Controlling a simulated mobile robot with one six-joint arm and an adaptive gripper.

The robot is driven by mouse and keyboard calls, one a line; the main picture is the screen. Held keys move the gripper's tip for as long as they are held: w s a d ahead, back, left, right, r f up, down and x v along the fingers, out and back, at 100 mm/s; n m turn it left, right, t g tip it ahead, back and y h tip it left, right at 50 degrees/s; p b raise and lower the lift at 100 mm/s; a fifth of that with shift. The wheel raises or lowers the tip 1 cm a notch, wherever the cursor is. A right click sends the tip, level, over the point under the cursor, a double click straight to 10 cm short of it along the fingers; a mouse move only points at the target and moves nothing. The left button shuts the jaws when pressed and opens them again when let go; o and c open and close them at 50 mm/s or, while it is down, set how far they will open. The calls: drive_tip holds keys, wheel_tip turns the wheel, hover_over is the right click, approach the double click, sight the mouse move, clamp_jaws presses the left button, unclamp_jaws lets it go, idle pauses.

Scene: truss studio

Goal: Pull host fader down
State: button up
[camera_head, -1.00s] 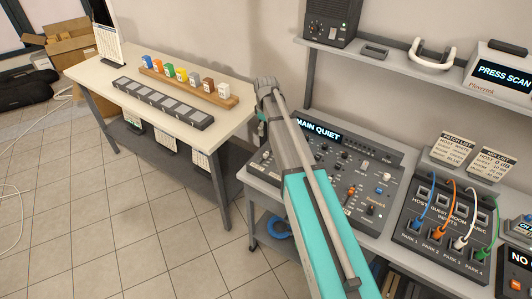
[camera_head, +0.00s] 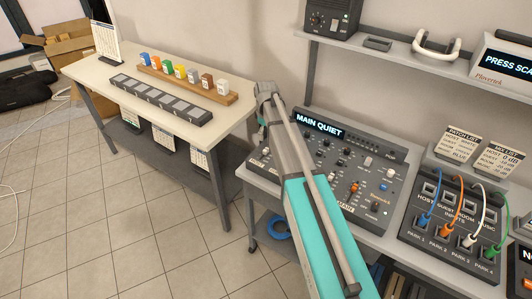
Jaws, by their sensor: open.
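The mixer (camera_head: 384,207) stands on the grey desk, with a display reading "MAIN QUIET" (camera_head: 319,123). Its panel carries many small knobs and caps, including an orange one (camera_head: 355,188) and a light one at the left (camera_head: 266,150). The labels are too small to tell which control is the host fader, and my arm covers part of the left and front of the panel. My arm reaches up across the mixer's left side to a joint near its back left corner. My gripper is hidden behind the arm, so its place relative to the fader cannot be seen.
Right of the mixer is a patch box (camera_head: 408,234) with coloured cables and two list cards (camera_head: 462,145) behind it. A shelf (camera_head: 398,57) overhangs the back, bearing a dark speaker box (camera_head: 332,17).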

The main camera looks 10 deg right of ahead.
sight(266, 149)
drive_tip(key=shift+f+b, duration=4)
drive_tip(key=shift+f, duration=0.3)
drive_tip(key=shift+c, duration=0.3)
clamp_jaws()
